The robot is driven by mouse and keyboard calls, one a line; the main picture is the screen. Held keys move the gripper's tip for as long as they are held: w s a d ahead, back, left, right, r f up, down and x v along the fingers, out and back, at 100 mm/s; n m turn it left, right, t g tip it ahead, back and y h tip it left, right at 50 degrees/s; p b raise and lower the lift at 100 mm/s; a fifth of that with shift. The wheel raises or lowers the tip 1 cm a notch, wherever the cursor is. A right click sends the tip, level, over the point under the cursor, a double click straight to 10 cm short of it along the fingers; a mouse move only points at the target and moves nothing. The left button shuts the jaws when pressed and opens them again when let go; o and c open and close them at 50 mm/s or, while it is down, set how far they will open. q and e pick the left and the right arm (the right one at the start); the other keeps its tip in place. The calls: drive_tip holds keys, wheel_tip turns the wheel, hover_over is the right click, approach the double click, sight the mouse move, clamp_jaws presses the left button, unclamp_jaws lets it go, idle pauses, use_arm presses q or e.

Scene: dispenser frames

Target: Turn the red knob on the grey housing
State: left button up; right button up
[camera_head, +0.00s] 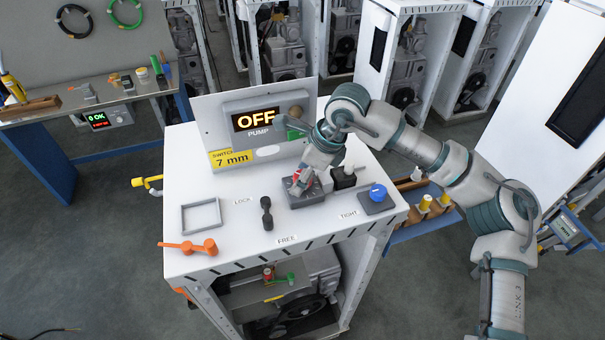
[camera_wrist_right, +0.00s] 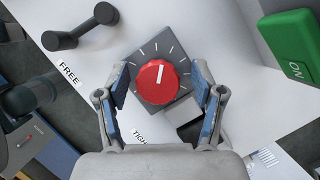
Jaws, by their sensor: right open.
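The red knob (camera_wrist_right: 157,82) is round with a white pointer line, on a grey housing (camera_wrist_right: 183,53) with white dial ticks. In the wrist view the pointer points up, slightly right. My right gripper (camera_wrist_right: 163,76) is open, one finger on each side of the knob, with gaps between the pads and the knob. In the head view the right gripper (camera_head: 301,184) reaches down over the housing (camera_head: 305,199) on the white bench top; the fingers mostly hide the knob there. My left gripper is not in view.
A panel reading OFF (camera_head: 257,120) stands behind the housing. A blue knob (camera_head: 378,192) is to its right, a black dumbbell-shaped part (camera_head: 266,212) to its left. An orange handle (camera_head: 188,247) and a grey square frame (camera_head: 201,215) lie further left. A green ON button (camera_wrist_right: 293,45) is nearby.

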drive_tip(key=v, duration=1.2)
drive_tip(key=shift+f, duration=0.15)
idle(0.9)
